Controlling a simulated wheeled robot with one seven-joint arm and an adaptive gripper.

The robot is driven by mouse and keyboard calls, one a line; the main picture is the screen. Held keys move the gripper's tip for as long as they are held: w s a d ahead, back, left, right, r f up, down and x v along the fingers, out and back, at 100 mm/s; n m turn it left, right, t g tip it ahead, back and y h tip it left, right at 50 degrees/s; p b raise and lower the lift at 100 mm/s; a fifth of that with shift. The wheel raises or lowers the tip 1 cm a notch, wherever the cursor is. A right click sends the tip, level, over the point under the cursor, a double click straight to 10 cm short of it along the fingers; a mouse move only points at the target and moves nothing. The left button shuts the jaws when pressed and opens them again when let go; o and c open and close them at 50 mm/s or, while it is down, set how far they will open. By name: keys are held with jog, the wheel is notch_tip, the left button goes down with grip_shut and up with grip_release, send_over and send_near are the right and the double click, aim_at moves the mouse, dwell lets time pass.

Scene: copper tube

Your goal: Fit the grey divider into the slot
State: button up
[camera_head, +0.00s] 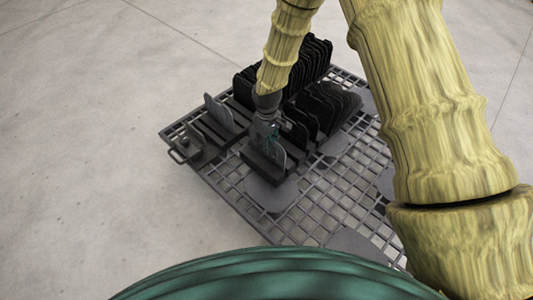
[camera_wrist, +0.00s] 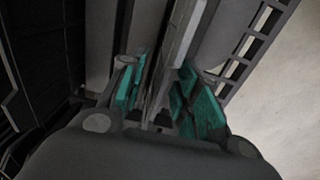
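A grey divider (camera_head: 278,156) with a rounded top stands upright in the dark slotted block at the near end of the rack. My gripper (camera_head: 268,138) points down at this divider, its teal pads beside the upper part. In the wrist view the grey divider (camera_wrist: 183,32) runs edge-on between the two teal-padded fingers of my gripper (camera_wrist: 164,85), which appear closed on it. The divider's lower edge and the slot beneath it are hidden, so I cannot tell how deep it sits. A second grey divider (camera_head: 218,112) stands upright in the block to the left.
Several black plates (camera_head: 325,105) stand in rows behind and right of my gripper. Everything rests on a dark grid tray (camera_head: 335,195) with flat grey discs (camera_head: 270,194). A small dark fixture (camera_head: 189,143) sits at the tray's left corner. The grid's near right part is mostly free.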

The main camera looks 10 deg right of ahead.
notch_tip(320, 180, down, 2)
jog(key=shift+c, duration=0.2)
grip_shut()
jog(key=shift+r, duration=0.1)
